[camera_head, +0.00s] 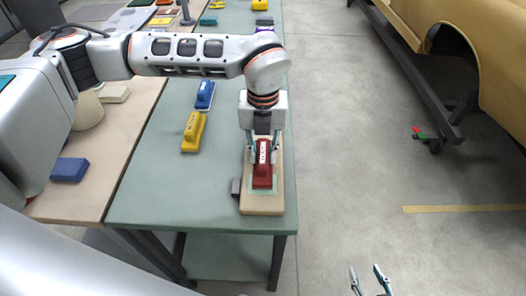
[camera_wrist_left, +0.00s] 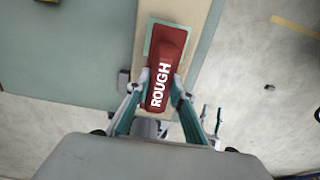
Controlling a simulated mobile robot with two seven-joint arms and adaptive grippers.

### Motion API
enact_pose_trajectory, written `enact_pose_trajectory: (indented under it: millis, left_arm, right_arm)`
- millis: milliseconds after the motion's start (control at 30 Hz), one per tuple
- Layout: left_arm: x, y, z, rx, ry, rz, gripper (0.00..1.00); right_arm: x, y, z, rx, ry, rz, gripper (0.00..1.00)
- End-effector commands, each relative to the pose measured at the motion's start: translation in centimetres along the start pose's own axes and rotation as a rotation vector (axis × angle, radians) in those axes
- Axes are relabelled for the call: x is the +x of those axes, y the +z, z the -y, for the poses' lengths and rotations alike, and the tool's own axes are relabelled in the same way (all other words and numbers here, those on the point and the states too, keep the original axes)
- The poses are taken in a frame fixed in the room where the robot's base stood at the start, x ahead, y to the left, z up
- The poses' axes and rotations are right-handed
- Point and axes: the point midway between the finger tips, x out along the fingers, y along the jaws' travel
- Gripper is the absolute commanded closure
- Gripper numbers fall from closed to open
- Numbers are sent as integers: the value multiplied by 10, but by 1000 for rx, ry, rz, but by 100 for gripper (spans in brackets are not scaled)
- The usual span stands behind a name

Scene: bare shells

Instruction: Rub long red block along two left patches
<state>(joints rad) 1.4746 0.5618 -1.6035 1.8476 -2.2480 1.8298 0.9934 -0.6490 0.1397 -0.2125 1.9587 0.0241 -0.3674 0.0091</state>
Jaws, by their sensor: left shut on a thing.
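The long red block (camera_head: 263,172) has a white label, which reads "ROUGH" in the left wrist view (camera_wrist_left: 168,52). My left gripper (camera_head: 263,154) is shut on the red block from above; its fingers also show on both sides of the block in the left wrist view (camera_wrist_left: 160,84). The block is over a green-edged patch (camera_head: 278,186) at the near end of a long wooden board (camera_head: 262,208). I cannot tell whether it presses on the patch. Any other patch on the board is hidden by my arm. My right gripper (camera_head: 371,280) is open and empty at the bottom edge, off the table.
The board lies on a green table (camera_head: 150,200) near its right edge. A yellow block (camera_head: 194,132) and a blue block (camera_head: 205,95) stand to the left. A yellow car (camera_head: 485,50) stands far right.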

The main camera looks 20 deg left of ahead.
Motion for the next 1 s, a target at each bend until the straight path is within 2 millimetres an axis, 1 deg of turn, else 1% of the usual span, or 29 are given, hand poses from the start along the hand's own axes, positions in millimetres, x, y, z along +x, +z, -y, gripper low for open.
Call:
enact_pose_trajectory:
  millis: [1000]
  left_arm:
    - [12,0,0,0,0,1,95]
  right_arm:
    - [6,7,1,0,1,-4,60]
